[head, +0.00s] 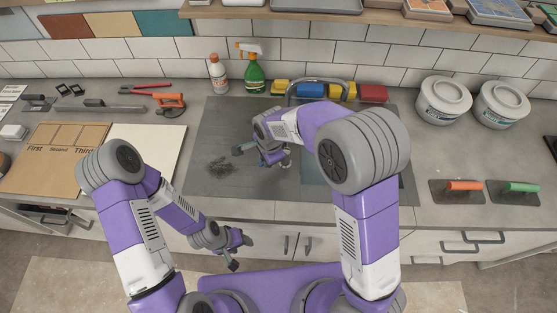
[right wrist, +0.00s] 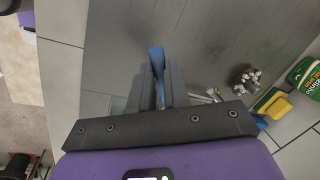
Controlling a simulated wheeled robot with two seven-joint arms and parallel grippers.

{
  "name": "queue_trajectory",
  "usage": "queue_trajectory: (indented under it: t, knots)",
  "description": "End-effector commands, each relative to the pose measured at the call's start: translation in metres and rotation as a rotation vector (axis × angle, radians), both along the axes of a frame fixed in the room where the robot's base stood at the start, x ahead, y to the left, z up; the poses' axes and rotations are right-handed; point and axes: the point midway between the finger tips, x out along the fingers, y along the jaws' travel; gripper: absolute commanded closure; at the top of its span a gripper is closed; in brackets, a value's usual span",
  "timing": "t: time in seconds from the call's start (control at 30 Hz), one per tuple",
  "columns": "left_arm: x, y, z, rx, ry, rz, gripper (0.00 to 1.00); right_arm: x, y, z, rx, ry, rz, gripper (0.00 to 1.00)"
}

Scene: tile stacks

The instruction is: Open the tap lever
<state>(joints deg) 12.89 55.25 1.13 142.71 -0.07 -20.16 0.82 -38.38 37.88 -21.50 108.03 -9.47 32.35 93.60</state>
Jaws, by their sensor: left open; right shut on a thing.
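The tap's grey curved spout (head: 320,82) arches at the back of the counter in the head view. My right arm hides its base, and I cannot make out the lever there. My right gripper (head: 271,158) is over the dark grey surface, in front of and left of the spout. In the right wrist view my right gripper (right wrist: 158,95) is shut on a thin blue thing (right wrist: 156,60). A small grey metallic cluster (right wrist: 246,77) lies to its right; I cannot tell whether it belongs to the tap. My left gripper (head: 242,251) is open and empty in front of the counter.
A green spray bottle (head: 254,76), a white bottle (head: 217,74) and coloured sponges (head: 373,93) stand along the back wall. White tubs (head: 443,100) and trowels (head: 464,187) are at right. A cardboard sheet (head: 48,165) and tools lie at left.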

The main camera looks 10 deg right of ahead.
Motion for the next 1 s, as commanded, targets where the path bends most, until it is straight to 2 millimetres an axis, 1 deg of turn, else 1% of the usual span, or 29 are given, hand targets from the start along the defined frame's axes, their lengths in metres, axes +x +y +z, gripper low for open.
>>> queue_trajectory:
  t: [0.03, 0.3, 0.77, 0.8, 0.93, 0.97, 1.0]
  knots:
    - [0.0000, 0.0001, 0.0005, 0.000, 0.000, 0.000, 0.45, 0.0016, 0.0030, 0.0006, 0.000, -0.002, -0.017, 1.00]
    - [-0.0001, 0.0001, 0.0014, 0.000, 0.000, 0.000, 0.45, 0.0066, 0.0049, 0.0006, 0.002, -0.003, -0.096, 1.00]
    - [0.0000, 0.0000, 0.0014, 0.000, 0.000, 0.000, 0.45, 0.0075, 0.0051, 0.0005, 0.003, -0.002, -0.110, 1.00]
    - [0.0000, 0.0000, 0.0014, 0.000, 0.000, 0.000, 0.45, 0.0075, 0.0051, 0.0005, 0.003, -0.002, -0.110, 0.82]
    - [0.0000, 0.0000, 0.0014, 0.000, 0.000, 0.000, 0.45, 0.0074, 0.0049, 0.0005, 0.002, -0.002, -0.110, 0.63]
    - [0.0000, 0.0000, 0.0014, 0.000, 0.000, 0.000, 0.45, 0.0074, 0.0049, 0.0004, 0.002, -0.002, -0.110, 0.59]
    - [0.0000, 0.0000, 0.0014, 0.000, 0.000, 0.000, 0.45, 0.0074, 0.0048, 0.0004, 0.002, -0.002, -0.110, 0.59]
